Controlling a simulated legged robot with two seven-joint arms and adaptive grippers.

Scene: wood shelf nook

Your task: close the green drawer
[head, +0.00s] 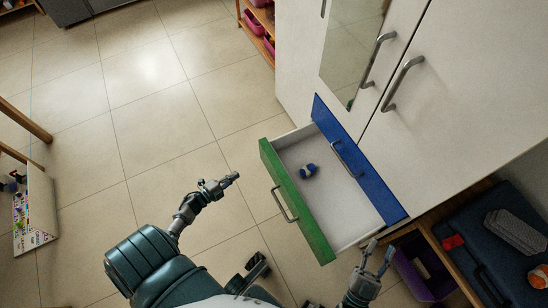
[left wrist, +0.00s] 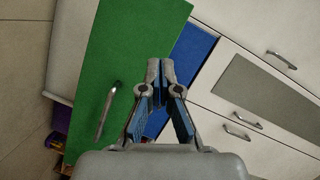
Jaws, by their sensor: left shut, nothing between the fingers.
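The green drawer (head: 298,202) is pulled out from the white cabinet, with a grey handle (head: 285,204) on its green front. A small blue and white object (head: 308,171) lies inside it. My left gripper (head: 236,176) is shut and empty, in front of the green front near its far end, apart from it in the head view. In the left wrist view my left gripper (left wrist: 160,72) points toward the green front (left wrist: 112,70), with the handle (left wrist: 105,113) to its left. My right gripper (head: 379,252) has its fingers apart and empty, near the drawer's near right end.
A blue drawer front (head: 357,165) stands behind the open drawer, flush with or near the cabinet (head: 440,95). A wooden shelf (head: 440,258) with a purple bin (head: 420,270) and a dark case (head: 495,240) is at the lower right.

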